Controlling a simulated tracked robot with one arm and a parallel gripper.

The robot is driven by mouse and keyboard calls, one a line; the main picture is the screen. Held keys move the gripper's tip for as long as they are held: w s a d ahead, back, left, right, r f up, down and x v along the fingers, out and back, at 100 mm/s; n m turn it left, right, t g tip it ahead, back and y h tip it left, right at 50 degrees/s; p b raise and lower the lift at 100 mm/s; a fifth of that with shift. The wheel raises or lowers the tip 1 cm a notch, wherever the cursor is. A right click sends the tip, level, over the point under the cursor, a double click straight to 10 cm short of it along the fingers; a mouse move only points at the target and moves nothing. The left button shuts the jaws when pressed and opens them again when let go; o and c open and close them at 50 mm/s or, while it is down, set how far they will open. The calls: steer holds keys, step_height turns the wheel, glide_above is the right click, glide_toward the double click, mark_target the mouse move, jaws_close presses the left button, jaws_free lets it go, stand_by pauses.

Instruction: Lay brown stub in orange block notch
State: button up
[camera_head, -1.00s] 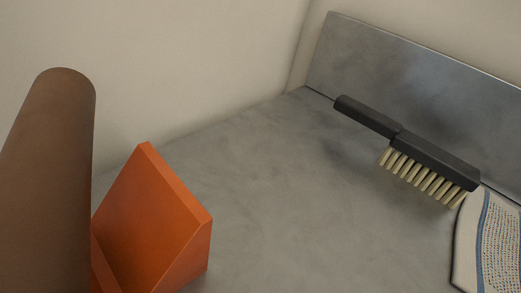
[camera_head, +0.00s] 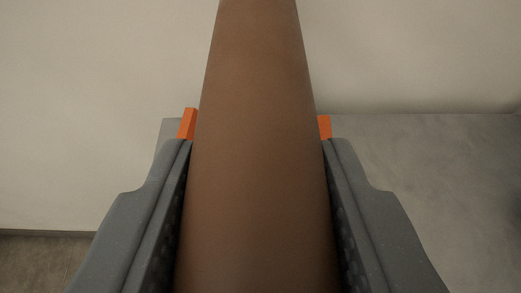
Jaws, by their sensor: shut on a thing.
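The brown stub (camera_head: 257,150) is a long brown cylinder that fills the middle of the view and runs away from me past the top edge. My gripper (camera_head: 257,165) is shut on it, with one grey jaw on each side. Two small orange tips of the orange block (camera_head: 187,124) show beyond the jaws, one on each side of the stub. The notch and most of the block are hidden behind the stub and jaws. I cannot tell whether the stub touches the block.
A grey metal surface (camera_head: 440,165) lies at the right, with bare room on it. A pale wall (camera_head: 420,55) stands behind. A darker brown floor area (camera_head: 40,265) shows at the lower left.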

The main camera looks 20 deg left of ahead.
steer(key=shift+r, duration=0.15)
steer(key=shift+s, duration=0.1)
steer(key=shift+b, duration=0.8)
step_height(320, 180, down, 8)
steer(key=b, duration=0.8)
steer(key=shift+f, duration=1.6)
